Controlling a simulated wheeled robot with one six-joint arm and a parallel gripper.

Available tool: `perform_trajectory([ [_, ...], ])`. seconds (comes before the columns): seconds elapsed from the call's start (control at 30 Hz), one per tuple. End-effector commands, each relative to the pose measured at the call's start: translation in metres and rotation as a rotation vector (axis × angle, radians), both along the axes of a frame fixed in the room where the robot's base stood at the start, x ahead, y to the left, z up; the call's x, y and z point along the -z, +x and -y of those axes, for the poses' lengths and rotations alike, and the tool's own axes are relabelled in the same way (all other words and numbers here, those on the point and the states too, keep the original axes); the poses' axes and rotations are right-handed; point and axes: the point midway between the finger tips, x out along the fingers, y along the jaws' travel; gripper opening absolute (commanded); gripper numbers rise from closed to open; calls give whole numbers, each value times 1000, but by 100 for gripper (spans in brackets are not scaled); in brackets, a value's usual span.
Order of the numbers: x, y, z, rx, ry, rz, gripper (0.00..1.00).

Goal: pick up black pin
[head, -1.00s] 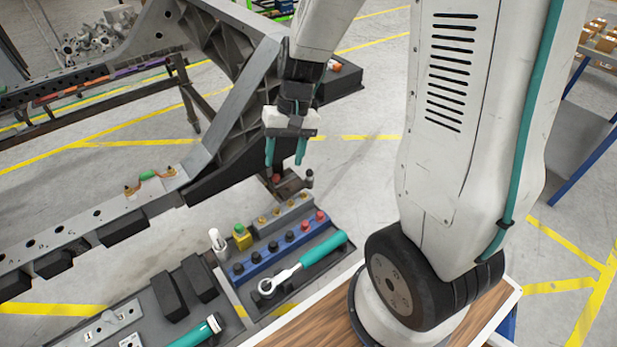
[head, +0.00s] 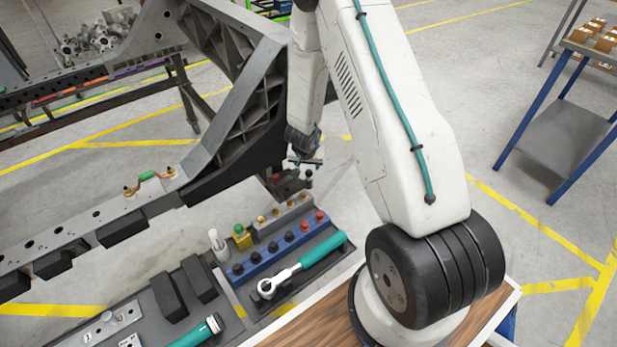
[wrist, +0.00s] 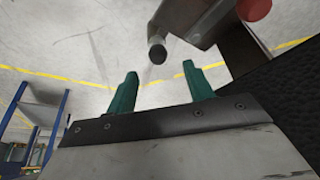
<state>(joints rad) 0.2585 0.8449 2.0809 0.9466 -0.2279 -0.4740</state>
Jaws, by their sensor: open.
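A black pin (head: 309,178) with a dark round head stands at the end of the chassis bracket, right of a red-topped pin (head: 277,181). In the wrist view the black pin (wrist: 157,51) shows just beyond and between the two teal fingertips, apart from them. The red pin (wrist: 254,8) is at the top right there. My gripper (wrist: 160,70) is open and empty. In the head view my gripper (head: 304,161) is just above the pins, and its fingers are hard to make out.
A blue rack (head: 262,257) of black and red knobs sits in the tray below, beside a teal-handled ratchet (head: 300,266). The grey chassis frame (head: 235,100) rises close on the left. A blue-legged cart (head: 560,130) stands at the right; floor between is clear.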

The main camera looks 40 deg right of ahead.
Motion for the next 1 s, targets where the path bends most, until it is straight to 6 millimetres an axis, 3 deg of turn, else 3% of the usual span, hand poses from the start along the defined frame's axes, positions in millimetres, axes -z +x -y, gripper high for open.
perform_trajectory([
  [0.3,42,9,13,1,3,-1,52],
  [0.63,48,12,15,0,2,1,52],
  [0.67,48,12,15,0,2,1,47],
  [0.83,48,12,15,0,3,0,0],
  [1.0,48,12,15,-1,2,1,0],
])
